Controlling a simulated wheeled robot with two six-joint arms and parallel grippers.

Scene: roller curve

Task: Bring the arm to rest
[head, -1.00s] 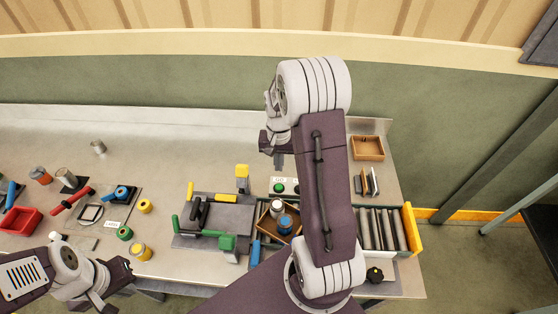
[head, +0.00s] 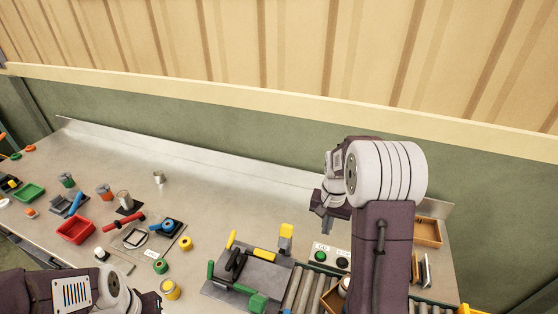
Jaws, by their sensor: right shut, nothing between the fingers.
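My right arm is raised over the right side of the bench. Its gripper (head: 327,226) hangs in the air above the control box, pointing down, shut and empty. My left arm is low at the bottom left. Its gripper (head: 152,303) is only partly in view at the frame's bottom edge, left of the yellow roll, and I cannot tell whether its fingers are open.
A grey fixture (head: 245,277) with green and yellow parts stands mid-bench. A control box with a green button (head: 320,256) sits beside rollers (head: 298,290). A wooden tray (head: 427,232) is at right. A red bin (head: 76,230) and several small parts lie left.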

